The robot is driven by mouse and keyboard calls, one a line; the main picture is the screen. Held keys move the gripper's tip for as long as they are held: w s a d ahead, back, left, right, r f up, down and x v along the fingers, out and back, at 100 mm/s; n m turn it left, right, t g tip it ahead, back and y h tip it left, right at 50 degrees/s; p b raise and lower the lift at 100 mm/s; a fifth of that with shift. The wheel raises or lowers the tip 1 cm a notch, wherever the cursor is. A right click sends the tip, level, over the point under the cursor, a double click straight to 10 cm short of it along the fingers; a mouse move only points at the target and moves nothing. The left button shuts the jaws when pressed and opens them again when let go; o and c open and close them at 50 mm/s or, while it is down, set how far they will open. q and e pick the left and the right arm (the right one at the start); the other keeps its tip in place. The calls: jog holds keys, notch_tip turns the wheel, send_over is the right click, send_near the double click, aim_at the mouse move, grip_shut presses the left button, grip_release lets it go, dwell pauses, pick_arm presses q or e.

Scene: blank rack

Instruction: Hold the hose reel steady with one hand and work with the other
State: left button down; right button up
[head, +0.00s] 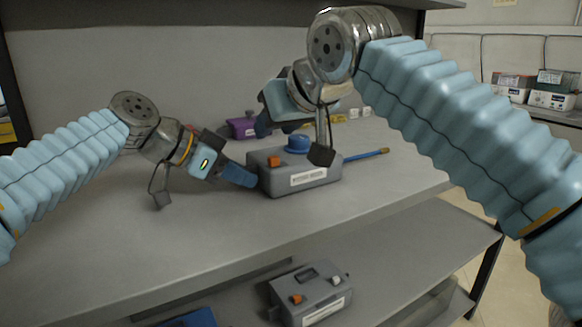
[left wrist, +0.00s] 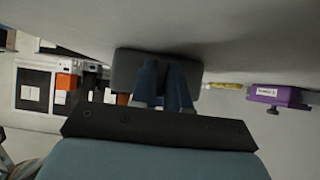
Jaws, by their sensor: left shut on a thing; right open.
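A grey box, which I take for the hose reel (head: 300,181), stands on the table with a blue round cap on top, an orange block and a white label. My left gripper (head: 245,177) is shut on the box's left side. In the left wrist view, its blue fingers (left wrist: 164,88) meet the grey box (left wrist: 126,68). My right gripper (head: 263,126) is open, above and behind the box near the cap; its fingertips are partly hidden by its own wrist.
A purple box (head: 241,128) stands behind, also in the left wrist view (left wrist: 276,96). Small yellow and white things (head: 352,113) lie at the back. Another grey box (head: 312,291) sits on the lower shelf. The table (head: 110,240) is clear at front left.

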pick_arm(q)
jog(key=shift+f, duration=0.1)
jog(key=c, duration=1)
grip_release()
jog(key=shift+c, duration=0.2)
